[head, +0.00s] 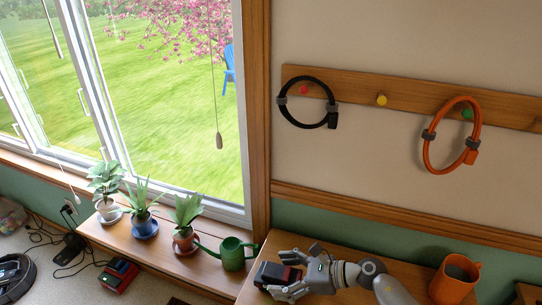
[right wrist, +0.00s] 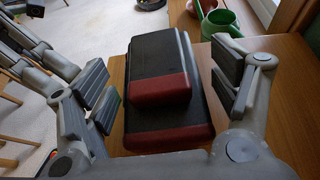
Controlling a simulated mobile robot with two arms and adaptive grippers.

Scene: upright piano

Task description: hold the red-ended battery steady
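The battery (right wrist: 155,55) is a stepped black block with dark red ends. It lies on a brown wooden surface (right wrist: 270,130) and fills the middle of the right wrist view. In the head view the battery (head: 267,273) shows at the bottom centre, partly hidden by my gripper. My right gripper (head: 290,274) is open, with its fingers on both sides of the battery. In the right wrist view, gaps show between the finger pads and the battery's sides. The battery's underside is hidden.
A green watering can (head: 233,255) and several potted plants stand on the sill to the left. An orange mug (head: 455,280) stands right of my right arm. A red and black device (head: 118,275) lies on the floor. A black ring (head: 308,80) and an orange ring (head: 428,155) hang above.

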